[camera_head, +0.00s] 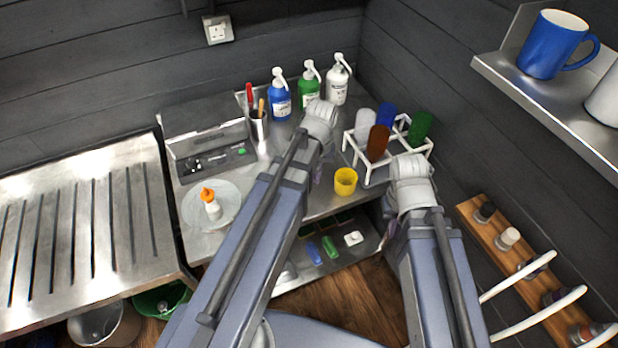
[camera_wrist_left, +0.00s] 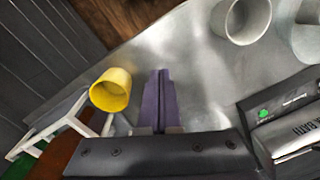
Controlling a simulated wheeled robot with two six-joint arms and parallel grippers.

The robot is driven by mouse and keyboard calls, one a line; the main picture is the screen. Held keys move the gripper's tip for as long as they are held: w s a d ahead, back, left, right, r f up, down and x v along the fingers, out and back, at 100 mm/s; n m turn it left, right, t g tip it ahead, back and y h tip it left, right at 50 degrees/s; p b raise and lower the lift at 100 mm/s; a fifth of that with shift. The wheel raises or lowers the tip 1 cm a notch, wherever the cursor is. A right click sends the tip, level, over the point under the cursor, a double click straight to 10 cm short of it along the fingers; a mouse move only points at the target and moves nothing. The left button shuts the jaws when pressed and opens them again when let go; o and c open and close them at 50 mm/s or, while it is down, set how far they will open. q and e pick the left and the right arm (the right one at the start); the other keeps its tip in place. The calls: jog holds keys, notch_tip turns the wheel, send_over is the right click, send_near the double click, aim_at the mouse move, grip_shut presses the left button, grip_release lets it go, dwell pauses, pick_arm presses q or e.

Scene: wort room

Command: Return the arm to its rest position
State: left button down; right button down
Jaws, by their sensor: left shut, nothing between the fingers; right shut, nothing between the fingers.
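My left arm reaches in from the left over the steel worktop (camera_head: 325,205) in the camera_head view. Its gripper (camera_head: 318,172) is mostly hidden behind the arm there. In the left wrist view, the purple fingers of the left gripper (camera_wrist_left: 160,80) are together, with nothing between them, above the worktop. A yellow cup (camera_head: 345,182) stands close by; it also shows in the wrist view (camera_wrist_left: 112,92), beside the fingers and apart from them. My right arm is at the right, and its gripper (camera_head: 389,205) is almost wholly hidden behind the arm, shut and empty.
A white rack (camera_head: 351,146) with coloured cups stands between the arms at the back. Pump bottles (camera_head: 309,92) line the wall. A shelf with mugs (camera_head: 555,45) and a wall rack (camera_head: 490,225) are at right.

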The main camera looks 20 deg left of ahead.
pick_arm(q)
jog(key=s+d+f+m+b, duration=0.3)
jog(key=s+d+m, duration=0.4)
jog(key=d, duration=0.5)
jog(key=s, duration=0.2)
jog(key=shift+s+f+y, duration=0.2)
jog(key=shift+s+y, duration=0.1)
